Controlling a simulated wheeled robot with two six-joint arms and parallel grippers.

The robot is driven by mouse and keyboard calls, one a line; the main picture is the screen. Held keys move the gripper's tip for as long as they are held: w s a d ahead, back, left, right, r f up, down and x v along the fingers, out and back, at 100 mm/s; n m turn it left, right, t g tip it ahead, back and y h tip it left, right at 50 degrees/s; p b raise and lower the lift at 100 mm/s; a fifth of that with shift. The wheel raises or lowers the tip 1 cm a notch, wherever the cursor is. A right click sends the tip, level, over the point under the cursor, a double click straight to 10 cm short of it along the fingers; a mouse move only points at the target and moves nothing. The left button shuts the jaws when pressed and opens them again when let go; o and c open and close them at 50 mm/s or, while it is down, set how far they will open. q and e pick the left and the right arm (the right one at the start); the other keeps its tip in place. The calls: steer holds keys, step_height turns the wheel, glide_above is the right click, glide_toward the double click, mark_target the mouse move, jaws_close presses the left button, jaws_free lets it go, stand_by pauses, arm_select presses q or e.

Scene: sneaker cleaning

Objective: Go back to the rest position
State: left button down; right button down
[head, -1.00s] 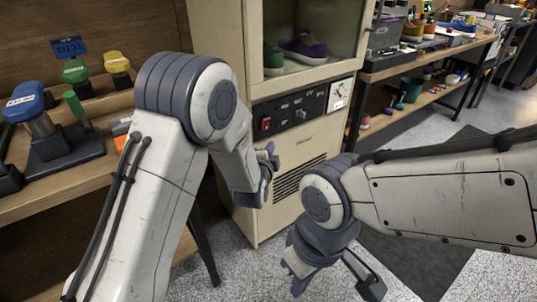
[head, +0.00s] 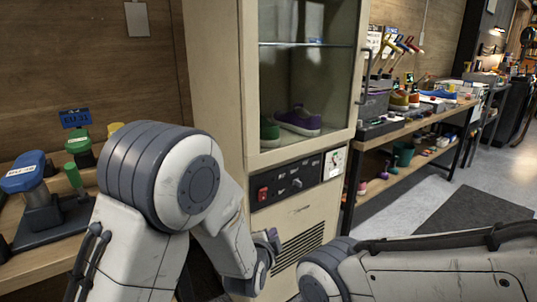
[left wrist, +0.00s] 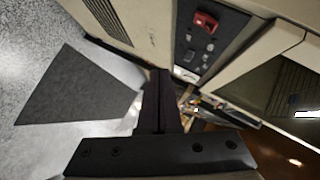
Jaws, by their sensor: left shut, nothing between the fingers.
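My left arm comes in from the left in the head view. Its gripper (head: 270,240) is small and partly hidden by the wrist, in front of the cabinet's lower panel. In the left wrist view the left gripper (left wrist: 160,75) has its dark fingers together with nothing between them. My right arm crosses the lower right of the head view, and its gripper is below the frame.
A wooden shelf (head: 445,110) with shoes and tools stands at right. A bench with colored-top tools, including a blue-topped one (head: 25,172), is at left. Grey floor mat (head: 480,222) is clear.

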arm_select(q)
steer(key=s+d+r+n+g, duration=0.15)
steer(key=s+n+g, duration=0.4)
steer(key=s, duration=0.95)
steer(key=s+a+r+n+g+y, duration=0.15)
steer(key=s+a+g, duration=0.25)
steer(key=s, duration=0.6)
steer(key=s+a+n+g+y, duration=0.1)
steer(key=s+a+n+g, duration=0.2)
steer(key=s, duration=0.7)
step_height(320, 180, up, 23)
steer(key=w+m+p, duration=0.1)
steer(key=p, duration=2.2)
steer(key=shift+r+g, duration=0.2)
steer(key=shift+g, duration=0.15)
steer(key=shift+a, duration=0.1)
